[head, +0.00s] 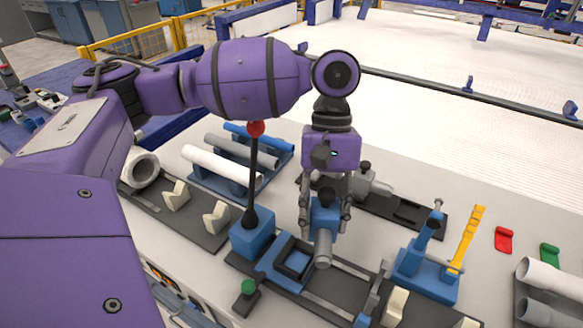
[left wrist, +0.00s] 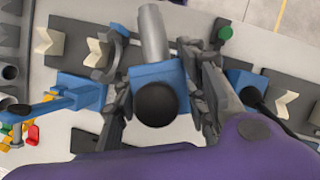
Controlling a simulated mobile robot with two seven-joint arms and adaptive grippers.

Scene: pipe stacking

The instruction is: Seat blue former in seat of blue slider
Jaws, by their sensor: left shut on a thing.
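The blue former (head: 323,218) has a black round knob and a grey cylinder sticking out toward the front. My left gripper (head: 325,210) is shut on it, one finger on each side, and it hangs above the rail. In the left wrist view the former (left wrist: 153,74) sits between the fingers (left wrist: 163,90). The blue slider's seat, a square blue frame with a dark recess (head: 290,262), is in front and to the left of the former in the head view. It is empty and apart from the former. In the wrist view I cannot make out the seat clearly. My right gripper is not in view.
A blue block (head: 252,240) with an upright red-topped lever stands left of the seat. A green knob (head: 248,287) is in front. A blue clamp with a yellow strip (head: 428,278) stands right. Pipes lie on a blue rack (head: 222,184) behind and at the far right (head: 550,280).

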